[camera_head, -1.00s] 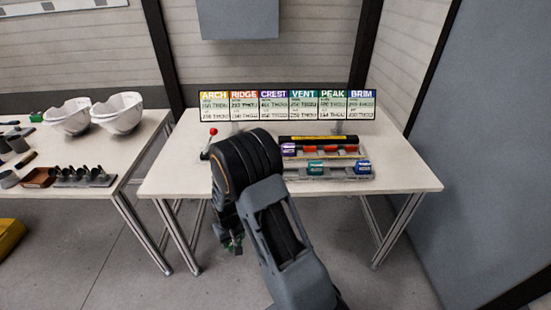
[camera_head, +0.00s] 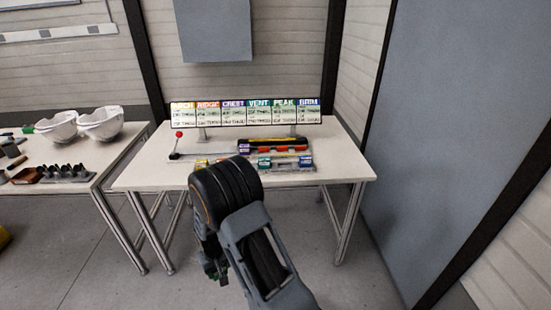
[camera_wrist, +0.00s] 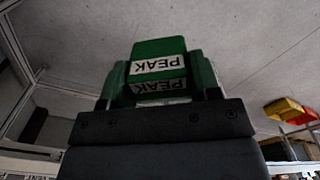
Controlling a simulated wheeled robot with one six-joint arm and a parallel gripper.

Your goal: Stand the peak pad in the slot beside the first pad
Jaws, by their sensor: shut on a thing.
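My gripper (camera_wrist: 160,85) is shut on a green peak pad (camera_wrist: 158,57), seen in the wrist view. The pad's white label reads PEAK, upside down in that view. In the head view my gripper (camera_head: 217,268) hangs low in front of the table (camera_head: 335,165), below its top, and the pad cannot be made out there. A rack (camera_head: 285,168) on the table holds a teal pad (camera_head: 264,162) and a blue pad (camera_head: 305,161). My arm hides part of the rack, and I cannot tell which pad is the first pad.
A sign board (camera_head: 245,112) with coloured headings stands at the table's back. A red-knobbed lever (camera_head: 179,135) is at the table's left. Behind the rack is a row with orange parts (camera_head: 285,149). White helmet shells (camera_head: 100,123) sit on the left table. A grey wall is right.

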